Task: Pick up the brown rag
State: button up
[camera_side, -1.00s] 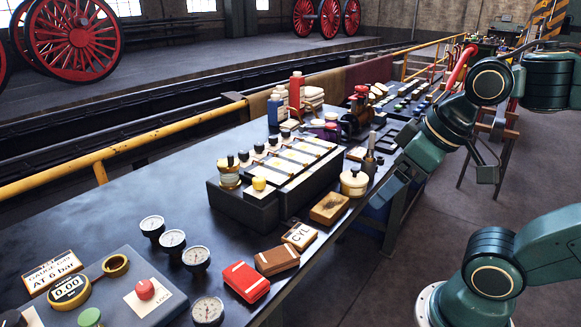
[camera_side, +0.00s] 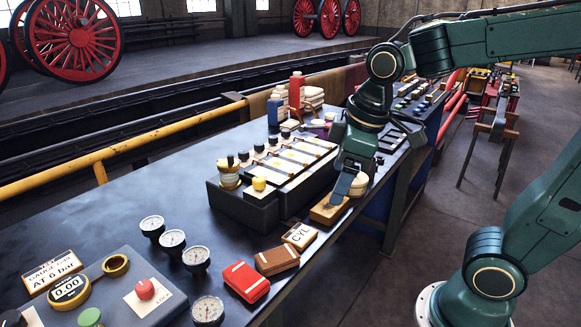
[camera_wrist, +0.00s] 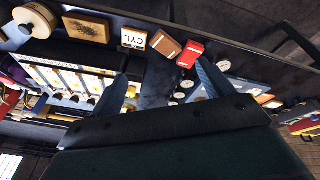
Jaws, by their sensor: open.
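The brown rag (camera_side: 277,260) looks like a small folded brown pad lying on the dark bench near its front edge. It lies between a CYL sign (camera_side: 299,236) and a red folded pad (camera_side: 246,282). My gripper (camera_side: 343,192) is above the wooden block (camera_side: 328,209), to the right of and farther back than the rag, and apart from it. In the wrist view the rag (camera_wrist: 165,44) shows just beyond and between the spread fingertips of my gripper (camera_wrist: 163,69). My gripper is open with nothing between its fingers.
A dark rack with pale blocks (camera_side: 285,172) stands left of my gripper. A pale round pot (camera_side: 358,186) is partly hidden behind my gripper. Several dial gauges (camera_side: 172,241) stand left of the rag. The bench behind the gauges is clear.

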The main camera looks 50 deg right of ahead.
jog(key=w+a+f+n+g, duration=0.2)
jog(key=w+f+n, duration=0.25)
jog(key=w, duration=0.25)
jog(key=n+g, duration=0.1)
jog(key=n, duration=0.2)
send_over(277, 255)
notch_tip(277, 255, down, 6)
jog(key=shift+a+r, duration=0.1)
jog(key=shift+s+f, duration=0.1)
jog(key=shift+f, duration=4.25)
jog(key=shift+f, duration=0.1)
jog(key=shift+f, duration=2.5)
jog(key=c, duration=1.1)
